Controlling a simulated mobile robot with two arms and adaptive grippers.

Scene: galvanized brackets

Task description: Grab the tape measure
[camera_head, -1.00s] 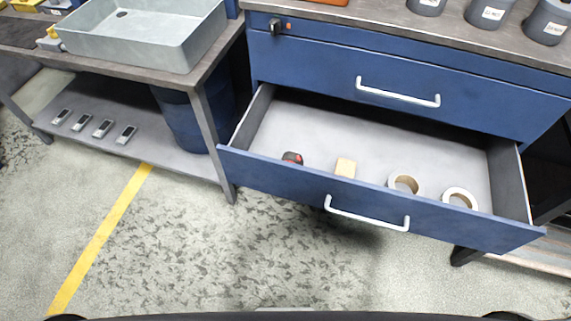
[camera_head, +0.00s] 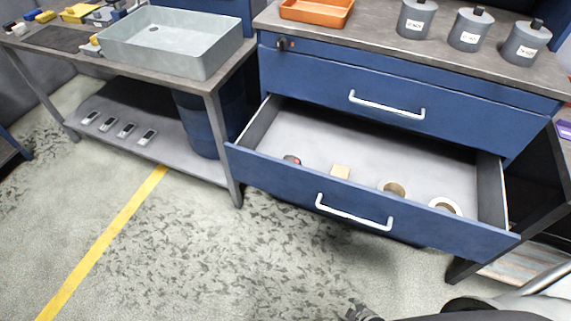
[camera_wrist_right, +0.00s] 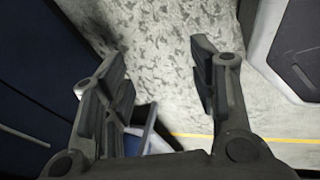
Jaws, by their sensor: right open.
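A dark part at the bottom edge of the head view looks like this gripper's tip (camera_head: 362,314), below and in front of the drawer, well apart from the tape measure. My left gripper is not in view.
Grey canisters (camera_head: 469,29) and an orange tray (camera_head: 316,9) stand on top. The floor at the left front is clear.

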